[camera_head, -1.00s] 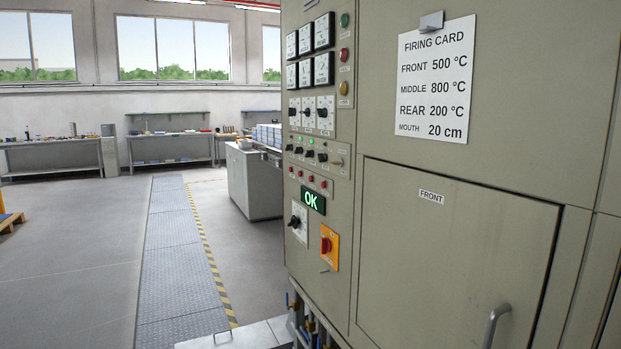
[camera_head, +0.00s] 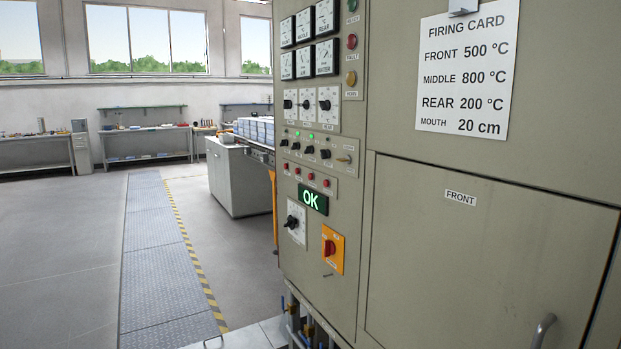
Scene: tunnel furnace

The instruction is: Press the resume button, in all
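The furnace control panel (camera_head: 352,215) fills the middle of the head view. I cannot tell which control is the resume button. Lower are several dark knobs, a row of small red buttons (camera_head: 311,176), a lit green OK display (camera_head: 313,199) and a red rotary switch on an orange plate (camera_head: 333,249). My gripper is not in view.
A firing card (camera_head: 467,70) hangs above the closed FRONT door (camera_head: 480,250), whose handle (camera_head: 543,330) sticks out at the lower right. Pipes (camera_head: 305,325) show under the panel. A metal floor strip (camera_head: 158,260) and open floor lie left. Workbenches stand at the back.

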